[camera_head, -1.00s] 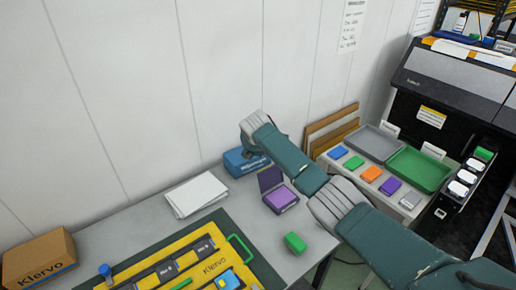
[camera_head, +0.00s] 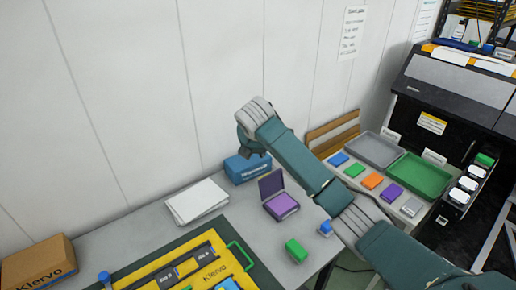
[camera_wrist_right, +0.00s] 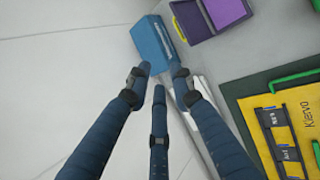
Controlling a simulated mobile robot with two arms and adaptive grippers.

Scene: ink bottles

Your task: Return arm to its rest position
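My right arm (camera_head: 300,165) comes in from the lower right in the head view and reaches over the table's back edge toward the wall. Its gripper (camera_head: 252,147) hangs above and beside the blue box (camera_head: 245,168). In the right wrist view the dark fingers of my right gripper (camera_wrist_right: 160,82) are spread apart with nothing between them. The blue box (camera_wrist_right: 158,40) shows beyond the fingertips, apart from them. My left gripper is in neither view now.
The grey table (camera_head: 150,229) holds white papers (camera_head: 197,200), an open purple case (camera_head: 283,206), a green block (camera_head: 296,250), a blue block (camera_head: 325,228), a yellow tray (camera_head: 150,277) and a cardboard box (camera_head: 40,262). The wall (camera_head: 120,110) stands close behind. A side table with trays (camera_head: 420,175) is at right.

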